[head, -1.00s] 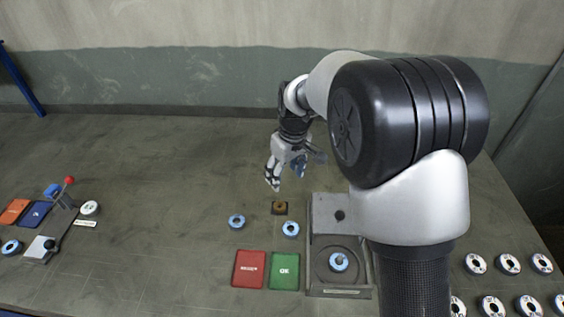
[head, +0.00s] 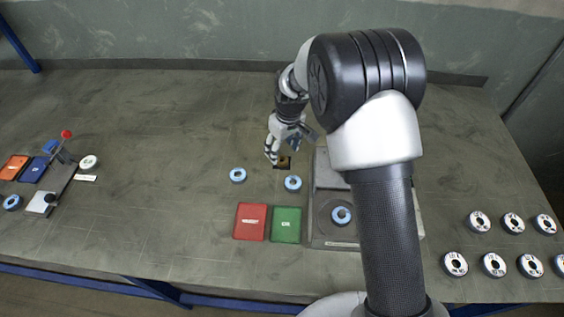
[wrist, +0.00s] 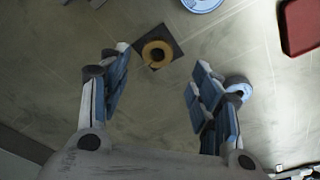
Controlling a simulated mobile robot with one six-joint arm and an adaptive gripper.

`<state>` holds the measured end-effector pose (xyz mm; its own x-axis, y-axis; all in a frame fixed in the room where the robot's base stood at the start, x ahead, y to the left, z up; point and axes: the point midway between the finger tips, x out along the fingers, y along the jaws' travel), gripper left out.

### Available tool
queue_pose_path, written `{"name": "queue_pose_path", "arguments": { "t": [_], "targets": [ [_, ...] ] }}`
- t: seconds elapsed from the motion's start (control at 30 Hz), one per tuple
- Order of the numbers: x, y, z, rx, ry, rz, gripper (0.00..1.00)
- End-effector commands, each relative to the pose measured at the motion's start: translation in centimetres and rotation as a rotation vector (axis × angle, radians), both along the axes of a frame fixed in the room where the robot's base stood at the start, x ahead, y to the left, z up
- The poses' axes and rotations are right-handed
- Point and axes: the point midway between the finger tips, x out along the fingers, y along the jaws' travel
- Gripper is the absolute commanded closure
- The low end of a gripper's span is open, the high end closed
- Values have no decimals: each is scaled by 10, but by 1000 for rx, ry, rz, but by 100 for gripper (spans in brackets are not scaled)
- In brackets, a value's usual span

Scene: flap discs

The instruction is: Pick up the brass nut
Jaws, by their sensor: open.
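The brass nut (wrist: 157,53) is a gold ring lying on a small dark square pad (wrist: 171,36) on the table. In the head view the brass nut (head: 283,161) is small and sits just beside my gripper (head: 281,153), partly covered by it. In the wrist view my gripper (wrist: 158,84) is open, with its two fingers spread apart. The nut shows ahead of the fingertips, between their lines and closer to the left finger. Nothing is between the fingers. I cannot tell the exact height of the fingertips above the table.
Two blue-rimmed discs (head: 238,175) (head: 293,183) lie near the pad. A red mat (head: 251,222) and a green mat (head: 287,225) lie in front, beside a grey fixture (head: 322,180) bearing another disc (head: 341,214).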

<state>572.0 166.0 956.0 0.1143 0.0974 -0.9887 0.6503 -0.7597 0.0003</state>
Motion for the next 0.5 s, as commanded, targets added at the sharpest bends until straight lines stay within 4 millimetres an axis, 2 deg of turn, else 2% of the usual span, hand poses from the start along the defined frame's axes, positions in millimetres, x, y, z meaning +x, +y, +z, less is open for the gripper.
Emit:
{"name": "queue_pose_path", "arguments": {
  "t": [0.3,0.5],
  "targets": [
    [4,-1,-44,0,4,-1,42],
    [6,0,-51,1,-1,-1,42]
  ]
}}
